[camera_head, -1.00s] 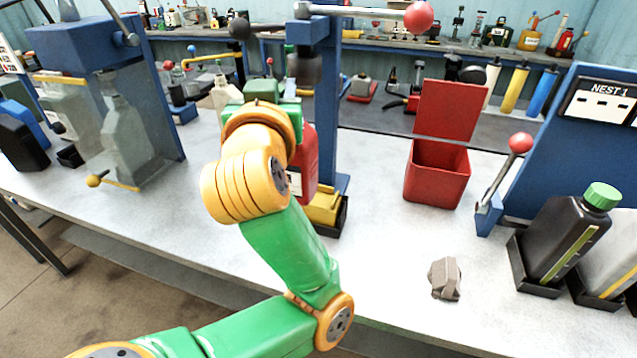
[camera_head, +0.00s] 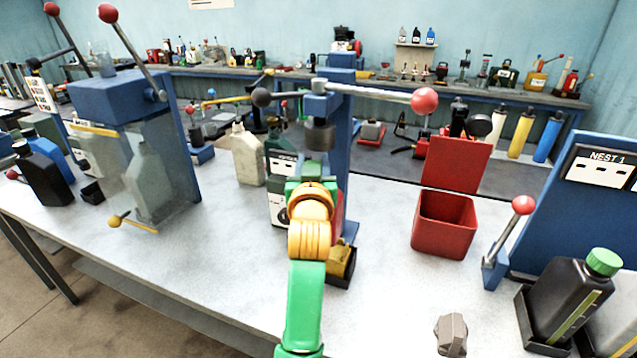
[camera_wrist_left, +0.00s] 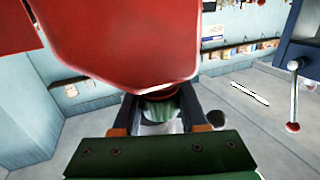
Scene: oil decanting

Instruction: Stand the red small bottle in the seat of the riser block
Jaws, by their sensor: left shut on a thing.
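My left gripper (camera_head: 310,186) is in front of the blue press stand in the head view, with its fingers hidden by my arm. In the left wrist view, the red small bottle (camera_wrist_left: 125,40) fills the upper middle, and its neck is between the two fingers (camera_wrist_left: 165,112). The gripper is shut on it. In the head view only a thin strip of red (camera_head: 339,212) shows beside my wrist. A yellow block (camera_head: 341,260) with a black base, probably the riser block, stands just right of my forearm. Its seat is mostly hidden. My right gripper is not in view.
The blue press stand (camera_head: 341,130) with its red-knobbed lever (camera_head: 424,101) rises close behind my gripper. An open red bin (camera_head: 444,226) stands to the right. A grey lump (camera_head: 451,334) and a black bottle (camera_head: 570,295) are at the front right. The table between is clear.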

